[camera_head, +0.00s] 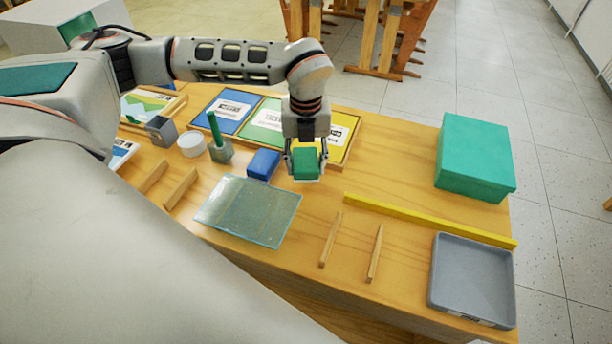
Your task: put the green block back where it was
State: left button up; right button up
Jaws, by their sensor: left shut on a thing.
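The green block (306,164) is a small cube between the fingers of my left gripper (306,172). The gripper points down and is shut on the block, over the table just right of a blue block (263,164). I cannot tell whether the green block touches the table. Behind it is a wooden tray with blue (228,112), green (268,122) and yellow (338,140) labelled panels; the gripper hides part of the tray. My right gripper is not in view.
A glass plate (248,209) lies in front of the blocks. A yellow strip (430,220) crosses the right side, with wooden rails (331,240) and a grey tray (472,280) nearer. A large green box (475,158) stands right. A cup with a green stick (220,150) stands left.

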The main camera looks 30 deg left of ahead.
aim_at(306, 186)
pick_arm(q)
jog(key=shift+f, duration=2.3)
jog(key=shift+f, duration=0.2)
jog(key=o, duration=1)
jog(key=shift+r, duration=0.1)
notch_tip(306, 186, up, 12)
jog(key=shift+r, duration=0.1)
